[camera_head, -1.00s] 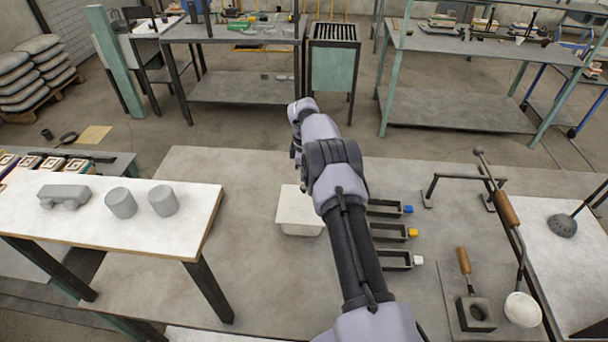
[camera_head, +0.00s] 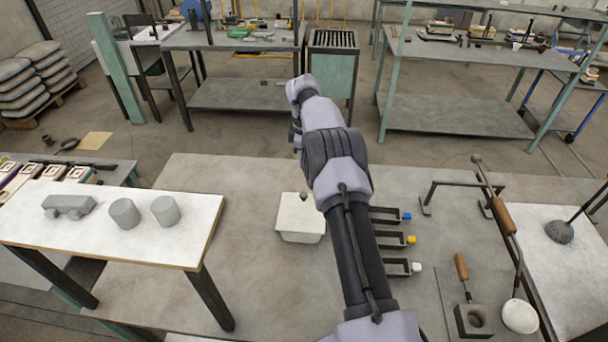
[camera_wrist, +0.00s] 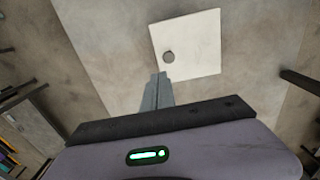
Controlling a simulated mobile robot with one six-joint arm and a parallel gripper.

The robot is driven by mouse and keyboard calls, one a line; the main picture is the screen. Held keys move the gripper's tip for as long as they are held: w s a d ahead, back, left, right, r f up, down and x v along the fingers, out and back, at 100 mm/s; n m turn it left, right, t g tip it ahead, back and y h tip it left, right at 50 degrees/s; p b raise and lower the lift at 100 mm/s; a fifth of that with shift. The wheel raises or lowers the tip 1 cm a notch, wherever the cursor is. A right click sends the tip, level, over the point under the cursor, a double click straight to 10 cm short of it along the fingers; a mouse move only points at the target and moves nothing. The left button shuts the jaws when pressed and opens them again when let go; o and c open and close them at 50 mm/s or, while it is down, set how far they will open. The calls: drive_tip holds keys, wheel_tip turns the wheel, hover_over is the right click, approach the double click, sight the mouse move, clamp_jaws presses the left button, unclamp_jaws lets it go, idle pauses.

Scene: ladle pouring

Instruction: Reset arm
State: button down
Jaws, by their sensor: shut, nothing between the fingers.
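My gripper (camera_wrist: 157,90) shows in the wrist view with its two grey fingers together and nothing between them. It is above the table, with a white square lid (camera_wrist: 200,45) with a round knob beyond its tips. In the head view my arm rises over the middle of the table, and the fingers are hidden behind its links. The white lidded box (camera_head: 300,222) stands just left of my arm there.
A ladle (camera_head: 520,315) and grey block (camera_head: 473,320) are at the right. A white side table (camera_head: 150,240) with grey shapes stands left. Bare tabletop (camera_head: 245,180) lies behind the box.

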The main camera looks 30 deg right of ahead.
wheel_tip(320, 180, up, 8)
drive_tip(key=p, duration=0.1)
drive_tip(key=shift+f, duration=0.25)
drive_tip(key=s+a+r+m+t+b, duration=0.3)
drive_tip(key=s+a+r+m+b, duration=0.45)
drive_tip(key=s+a+r, duration=0.65)
drive_tip(key=s+a+f+m+b, duration=0.2)
drive_tip(key=s+a+f, duration=0.2)
drive_tip(key=s, duration=0.4)
drive_tip(key=s+a+f+m+t+y+b, duration=0.1)
drive_tip(key=s+a+f+m+b, duration=0.2)
drive_tip(key=s, duration=0.5)
drive_tip(key=s+a+f+m+t+y+b, duration=0.1)
drive_tip(key=s+a+f+m+b, duration=0.2)
drive_tip(key=s, duration=0.6)
wheel_tip(320, 180, down, 2)
drive_tip(key=shift+a+f, duration=0.25)
drive_tip(key=shift+a, duration=0.7)
